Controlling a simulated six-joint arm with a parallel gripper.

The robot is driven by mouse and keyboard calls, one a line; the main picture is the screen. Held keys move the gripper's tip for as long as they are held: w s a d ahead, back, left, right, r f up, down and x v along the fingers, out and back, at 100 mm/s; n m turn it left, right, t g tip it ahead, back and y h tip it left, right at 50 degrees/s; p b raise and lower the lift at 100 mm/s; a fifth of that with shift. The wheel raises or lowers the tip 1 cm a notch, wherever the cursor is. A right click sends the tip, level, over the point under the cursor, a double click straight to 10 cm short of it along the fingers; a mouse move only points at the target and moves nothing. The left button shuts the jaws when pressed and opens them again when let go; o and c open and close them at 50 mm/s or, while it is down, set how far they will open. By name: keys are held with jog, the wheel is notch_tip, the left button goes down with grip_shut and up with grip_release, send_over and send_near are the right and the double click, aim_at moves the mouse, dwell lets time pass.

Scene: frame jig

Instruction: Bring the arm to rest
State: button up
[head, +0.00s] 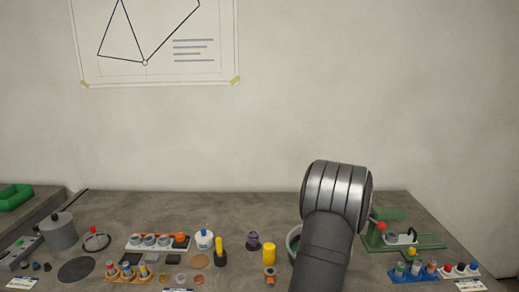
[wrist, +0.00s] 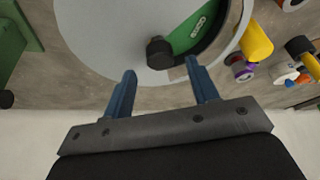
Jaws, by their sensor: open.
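My gripper (wrist: 160,82) shows in the wrist view with its two blue fingers apart and nothing between them. Beyond the fingertips is a round grey disc-like rim (wrist: 105,40) with a green inside and a dark knob (wrist: 160,52). I cannot tell the gap between the fingers and the knob. In the head view my own arm rises at the right of centre and hides the gripper and part of a round green-grey container (head: 293,240).
The bench (head: 140,205) holds many small items. A yellow cylinder (head: 269,249) stands left of my arm, and a green jig (head: 420,242) with a red knob stands right of it. A grey pot (head: 60,232) is at the left.

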jog(key=v, duration=1.4)
jog(key=x, duration=1.7)
jog(key=shift+a+f, duration=0.1)
jog(key=shift+f, duration=0.15)
jog(key=shift+w+f, duration=0.15)
jog(key=shift+m, duration=0.5)
jog(key=m+h, duration=0.1)
jog(key=m, duration=0.2)
jog(key=shift+a+h, duration=0.1)
jog(key=shift+h, duration=0.2)
jog(key=shift+a+m+h, duration=0.1)
jog(key=shift+m+h, duration=0.8)
jog(key=shift+m, duration=1.6)
